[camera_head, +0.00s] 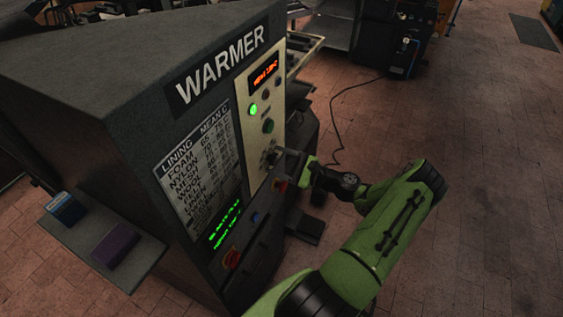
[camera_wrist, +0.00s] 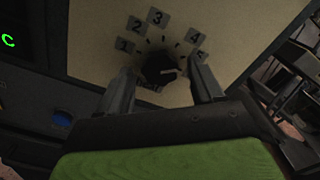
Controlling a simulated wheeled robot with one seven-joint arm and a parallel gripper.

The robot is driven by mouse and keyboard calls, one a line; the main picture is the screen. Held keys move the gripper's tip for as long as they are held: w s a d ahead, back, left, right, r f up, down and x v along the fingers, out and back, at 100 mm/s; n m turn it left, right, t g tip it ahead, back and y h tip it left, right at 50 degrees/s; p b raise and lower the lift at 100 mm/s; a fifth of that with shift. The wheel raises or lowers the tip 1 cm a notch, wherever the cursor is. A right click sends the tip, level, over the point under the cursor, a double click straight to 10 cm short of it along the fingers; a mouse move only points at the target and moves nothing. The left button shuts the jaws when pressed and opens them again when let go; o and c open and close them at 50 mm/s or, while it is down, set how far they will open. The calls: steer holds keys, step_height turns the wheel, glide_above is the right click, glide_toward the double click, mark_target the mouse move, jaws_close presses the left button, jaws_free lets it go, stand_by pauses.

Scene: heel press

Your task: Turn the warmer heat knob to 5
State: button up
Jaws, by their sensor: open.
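The warmer (camera_head: 150,120) is a dark grey cabinet with a cream control panel (camera_head: 265,110). In the wrist view the heat knob (camera_wrist: 160,69) is a round black dial on the cream panel. Number plates 1 to 5 arc over it, with the 3 plate (camera_wrist: 157,17) at the top and the 5 plate (camera_wrist: 201,55) at the right, partly hidden by a finger. The knob's light mark points right, roughly toward 5. My gripper (camera_wrist: 165,80) is open, one finger on each side of the knob; I cannot tell whether they touch it. In the head view my gripper (camera_head: 290,163) is at the panel's lower part.
A green lit button (camera_head: 253,109) and a red display (camera_head: 264,75) are above on the panel. Red knobs (camera_head: 232,258) and a blue button (camera_head: 255,218) are lower down. A side shelf (camera_head: 140,262) holds blue and purple blocks. Brick floor is open at the right.

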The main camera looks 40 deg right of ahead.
steer(key=b+v, duration=0.1)
steer(key=v, duration=1.4)
steer(key=shift+s, duration=0.4)
steer(key=shift+d, duration=0.1)
